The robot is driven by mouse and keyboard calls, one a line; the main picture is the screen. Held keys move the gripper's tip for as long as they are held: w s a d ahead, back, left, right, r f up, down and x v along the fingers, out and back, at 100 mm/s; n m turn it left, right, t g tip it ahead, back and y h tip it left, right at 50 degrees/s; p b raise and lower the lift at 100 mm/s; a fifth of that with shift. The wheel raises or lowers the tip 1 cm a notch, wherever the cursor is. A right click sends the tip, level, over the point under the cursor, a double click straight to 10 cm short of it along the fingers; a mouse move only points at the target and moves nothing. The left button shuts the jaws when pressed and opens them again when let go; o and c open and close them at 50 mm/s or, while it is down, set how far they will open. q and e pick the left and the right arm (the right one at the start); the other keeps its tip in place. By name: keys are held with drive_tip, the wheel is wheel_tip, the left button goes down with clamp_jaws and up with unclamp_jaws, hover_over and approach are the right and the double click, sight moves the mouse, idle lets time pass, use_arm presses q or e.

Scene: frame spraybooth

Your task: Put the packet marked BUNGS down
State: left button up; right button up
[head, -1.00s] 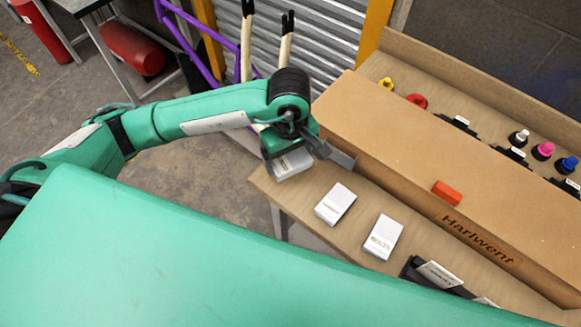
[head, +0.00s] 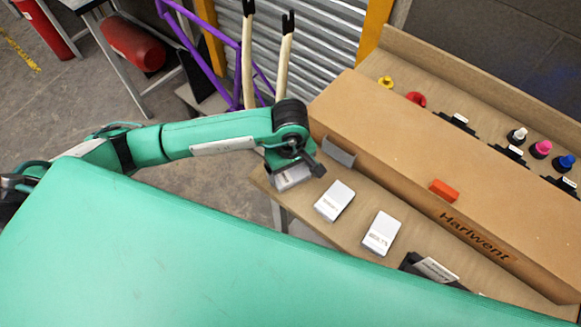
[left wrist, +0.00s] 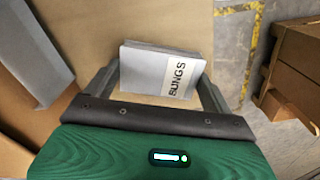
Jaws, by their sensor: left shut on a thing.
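The white packet marked BUNGS (left wrist: 165,72) sits between the two fingers of my left gripper (left wrist: 160,90) in the left wrist view, its label readable on the right side. My left gripper (head: 288,170) is shut on it. In the head view the packet (head: 293,179) shows below the gripper, at the left end of the wooden bench (head: 300,213). It is at or very near the bench top; I cannot tell whether it touches. My right gripper is out of view.
Two more white packets (head: 335,201) (head: 381,233) lie to the right on the bench. Behind them runs a long brown box (head: 400,140) with a grey bracket (head: 338,152) and an orange block (head: 444,190). The bench's end edge is close beside the held packet.

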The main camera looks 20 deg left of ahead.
sight(291, 172)
use_arm(q)
drive_tip(key=o, duration=0.8)
drive_tip(key=shift+r+p, duration=0.2)
drive_tip(key=shift+p, duration=0.2)
drive_tip(key=shift+w+r+b, duration=0.1)
drive_tip(key=shift+r+b, duration=1.7)
drive_tip(key=shift+r, duration=4.15)
